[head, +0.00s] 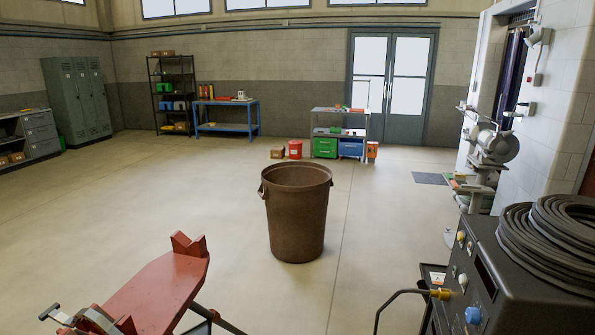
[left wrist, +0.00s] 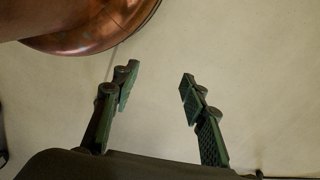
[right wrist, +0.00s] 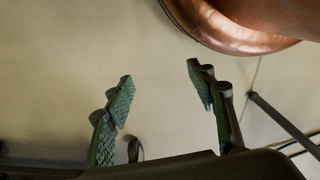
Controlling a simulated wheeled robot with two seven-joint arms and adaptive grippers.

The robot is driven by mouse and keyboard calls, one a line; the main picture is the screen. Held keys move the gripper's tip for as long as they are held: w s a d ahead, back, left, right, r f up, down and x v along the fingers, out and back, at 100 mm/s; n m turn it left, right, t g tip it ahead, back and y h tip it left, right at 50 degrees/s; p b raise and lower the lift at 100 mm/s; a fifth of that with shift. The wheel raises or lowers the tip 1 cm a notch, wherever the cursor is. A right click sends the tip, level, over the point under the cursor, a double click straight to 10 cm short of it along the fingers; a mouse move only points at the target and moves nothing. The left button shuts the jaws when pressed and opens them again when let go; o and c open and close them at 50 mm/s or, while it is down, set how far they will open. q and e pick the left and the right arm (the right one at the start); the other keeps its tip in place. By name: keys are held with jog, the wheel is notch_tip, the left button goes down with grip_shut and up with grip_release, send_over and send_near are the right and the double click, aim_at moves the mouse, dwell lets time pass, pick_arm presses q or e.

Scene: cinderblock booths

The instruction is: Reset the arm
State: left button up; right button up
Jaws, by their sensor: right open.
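Neither of my arms shows in the head view. In the left wrist view my left gripper (left wrist: 158,78) has its two green-padded fingers spread apart, with only pale floor between them. In the right wrist view my right gripper (right wrist: 160,76) is also open and empty over the same kind of floor. A round, shiny copper-brown surface (left wrist: 100,32) lies beyond the left fingers, apart from them. A similar one (right wrist: 225,30) shows beyond the right fingers, also apart. I cannot tell for sure whether these are the brown bin (head: 297,215) that stands upright in the head view.
A red stand (head: 155,290) with a clamp is at front left. A dark machine (head: 485,265) with coiled black cable (head: 560,235) is at front right. A bench grinder (head: 495,145) stands by the right wall. Open floor (head: 190,190) surrounds the bin.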

pick_arm(q)
jog(key=s+a+f+p, duration=0.1)
jog(key=s+f+p, duration=0.3)
jog(key=f+p, duration=0.65)
pick_arm(e)
jog(key=s+d+f, duration=0.1)
jog(key=s+f, duration=0.3)
jog(key=f, duration=0.6)
pick_arm(q)
jog(key=s+a+f+p, duration=0.1)
jog(key=s+a+p, duration=0.1)
jog(key=s+p, duration=0.3)
jog(key=s+a+f+p, duration=0.1)
jog(key=s+a+p, duration=0.1)
jog(key=s+p, duration=0.3)
jog(key=s, duration=0.3)
jog(key=shift+a+f+m+t+y, duration=0.3)
jog(key=shift+a+f+m+y, duration=0.05)
jog(key=shift+m+y, duration=0.05)
pick_arm(e)
jog(key=s+d+f, duration=0.1)
jog(key=s+d, duration=0.1)
jog(key=s, duration=0.4)
jog(key=s+d+f, duration=0.2)
jog(key=s, duration=0.5)
jog(key=shift+d+n+t+h, duration=0.3)
jog(key=shift+d+n+h, duration=0.05)
jog(key=shift+n+h, duration=0.05)
